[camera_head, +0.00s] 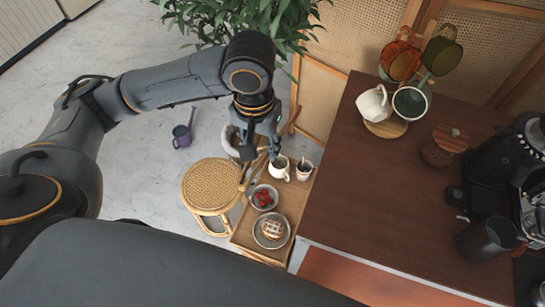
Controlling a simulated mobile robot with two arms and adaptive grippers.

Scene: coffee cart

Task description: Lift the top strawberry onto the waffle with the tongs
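A white bowl of red strawberries (264,197) stands on a wooden tray (241,240). A waffle (272,230) lies on a grey plate (258,241) just in front of the bowl. My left gripper (261,154) points down above the far end of the tray, beyond the strawberries. Its fingers look spread apart, with nothing clearly held. A thin object that may be the tongs (256,178) shows below the gripper, beside the bowl; the gripper partly hides this area. My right gripper is not in view.
A white mug (280,168) and a small cup (304,170) stand close to the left gripper. A woven stool (210,185) is left of the tray. The brown counter (365,190) rises at the right, its middle clear. A plant (245,20) stands behind.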

